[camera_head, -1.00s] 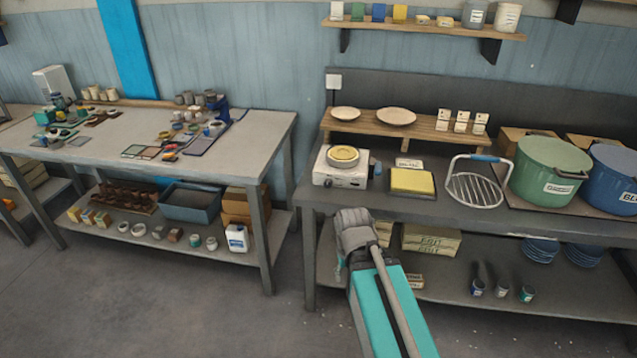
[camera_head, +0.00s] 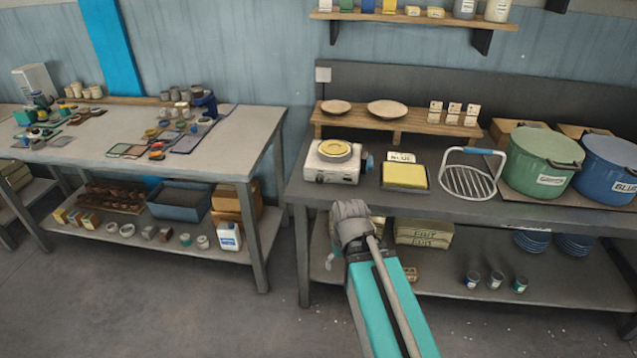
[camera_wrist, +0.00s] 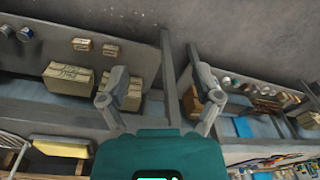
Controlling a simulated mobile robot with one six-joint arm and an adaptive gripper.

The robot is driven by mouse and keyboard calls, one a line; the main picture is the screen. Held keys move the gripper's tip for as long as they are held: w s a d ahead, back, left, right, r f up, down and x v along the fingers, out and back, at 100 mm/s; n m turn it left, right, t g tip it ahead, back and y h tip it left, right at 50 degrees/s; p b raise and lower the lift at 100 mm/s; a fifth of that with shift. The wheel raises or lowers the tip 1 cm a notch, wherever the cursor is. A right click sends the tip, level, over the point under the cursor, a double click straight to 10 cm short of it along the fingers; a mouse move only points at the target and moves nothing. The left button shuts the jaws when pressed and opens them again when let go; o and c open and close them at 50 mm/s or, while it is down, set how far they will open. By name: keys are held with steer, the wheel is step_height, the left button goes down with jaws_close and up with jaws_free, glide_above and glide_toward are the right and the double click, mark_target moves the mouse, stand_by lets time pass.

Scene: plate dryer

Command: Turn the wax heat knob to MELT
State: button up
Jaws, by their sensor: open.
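The white wax heater (camera_head: 333,173) stands at the left end of the right bench, with a round yellow pan (camera_head: 335,150) on top. A small dark spot on its front may be the knob; its setting is too small to read. A blue part (camera_head: 368,162) sticks out at its right side. In the head view my arm is in front of the bench, below the heater, and its fingers are mostly hidden. In the wrist view my gripper (camera_wrist: 163,97) is open and empty, its two fingers wide apart. The heater is not clearly visible there.
A yellow slab in a tray (camera_head: 404,176), a wire rack (camera_head: 468,182), a green pot (camera_head: 543,162) and a blue pot (camera_head: 608,170) stand right of the heater. A wooden riser (camera_head: 400,124) is behind. Boxes (camera_head: 425,232) sit on the lower shelf. Open floor lies between the benches.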

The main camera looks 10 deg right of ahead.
steer(key=w+a+n+t+y+b, duration=0.25)
steer(key=w+a+t+b, duration=0.35)
steer(key=w, duration=0.6)
steer(key=w+a+n+t+y+b, duration=0.25)
steer(key=w+a+t+b, duration=0.35)
steer(key=w, duration=0.5)
steer(key=m+t+h+b, duration=0.4)
steer(key=m+h+b, duration=0.4)
steer(key=h+b, duration=0.4)
glide_toward(319, 181)
steer(key=v, duration=0.3)
steer(key=shift+s+a+f, duration=0.1)
steer(key=shift+a+f, duration=0.05)
steer(key=shift+a, duration=0.05)
steer(key=x, duration=1.3)
steer(key=shift+w+d, duration=0.3)
